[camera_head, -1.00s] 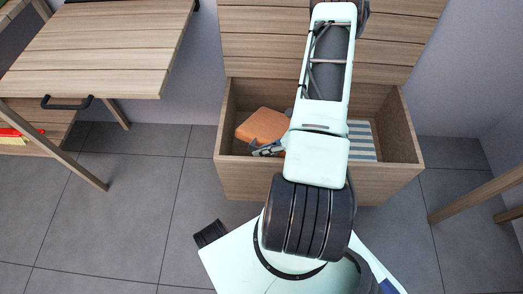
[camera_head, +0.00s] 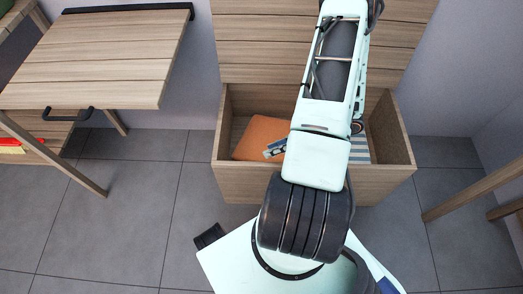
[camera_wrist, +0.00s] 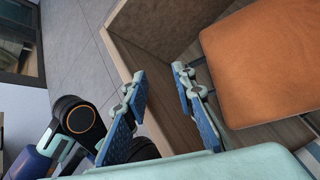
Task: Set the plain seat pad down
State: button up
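The plain orange seat pad (camera_head: 259,138) lies in the left part of the open wooden storage bench (camera_head: 395,121). It also shows at the right of the wrist view (camera_wrist: 270,62), resting inside the box. My gripper (camera_wrist: 160,88) is open, with its two blue-padded fingers apart and nothing between them. It is beside the pad, clear of it in the wrist view. In the head view my gripper (camera_head: 274,150) shows only partly, at the pad's lower right edge, and my arm hides the middle of the box.
A blue-and-white striped pad (camera_head: 360,149) lies in the right part of the box. The raised slatted lid (camera_head: 255,45) stands behind. A wooden table (camera_head: 95,60) is at the left, and wooden legs (camera_head: 480,190) stand at the right. The tiled floor (camera_head: 125,235) at lower left is clear.

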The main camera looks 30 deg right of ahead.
jog(key=p+v, duration=0.1)
jog(key=v, duration=0.4)
jog(key=shift+d, duration=0.1)
jog(key=shift+r, duration=0.1)
dwell(0.3)
